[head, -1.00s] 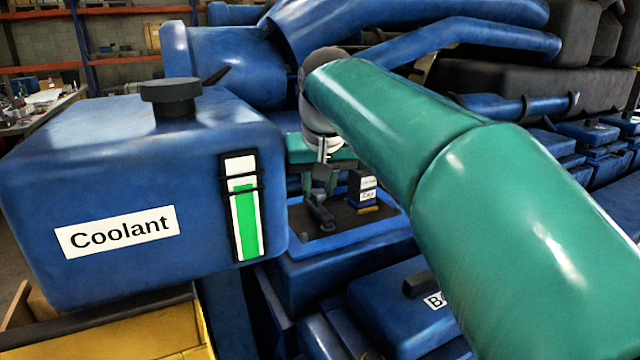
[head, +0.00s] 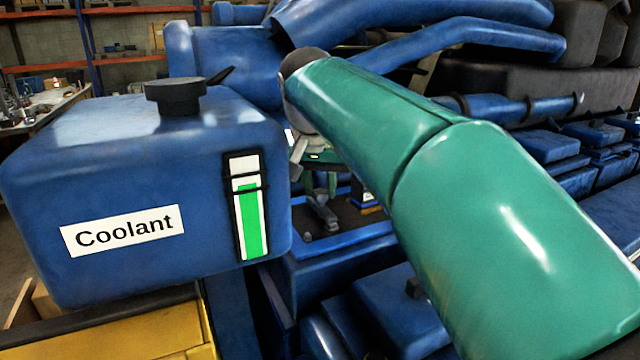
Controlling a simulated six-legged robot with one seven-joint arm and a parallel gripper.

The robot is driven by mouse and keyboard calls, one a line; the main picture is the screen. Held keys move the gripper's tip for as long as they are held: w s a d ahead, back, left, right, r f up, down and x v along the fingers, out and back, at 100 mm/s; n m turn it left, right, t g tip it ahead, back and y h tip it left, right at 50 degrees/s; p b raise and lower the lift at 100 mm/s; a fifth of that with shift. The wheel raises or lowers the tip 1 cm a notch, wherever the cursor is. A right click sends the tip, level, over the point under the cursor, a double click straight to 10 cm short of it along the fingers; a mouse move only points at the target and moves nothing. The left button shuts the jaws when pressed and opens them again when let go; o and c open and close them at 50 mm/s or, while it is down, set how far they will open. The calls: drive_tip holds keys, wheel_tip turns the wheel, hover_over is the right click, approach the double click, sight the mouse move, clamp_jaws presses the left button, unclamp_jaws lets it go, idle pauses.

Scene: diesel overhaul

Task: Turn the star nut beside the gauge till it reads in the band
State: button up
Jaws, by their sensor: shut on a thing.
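My gripper (head: 302,150) shows only in part, past the right edge of the coolant tank, at the end of my green arm. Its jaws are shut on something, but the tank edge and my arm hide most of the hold. I cannot make out the star nut's shape there. No dial gauge shows clearly. A white upright sight strip (head: 247,205) with a green column and black bands is on the tank's front.
The blue coolant tank (head: 60,180) with a black cap (head: 175,97) fills the left. A blue-rimmed dark tray (head: 330,244) stands behind my arm. Blue pipes (head: 450,38) cross above. A yellow surface (head: 120,335) is at lower left.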

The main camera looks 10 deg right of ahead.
drive_tip(key=o, duration=1)
drive_tip(key=shift+n, duration=0.3)
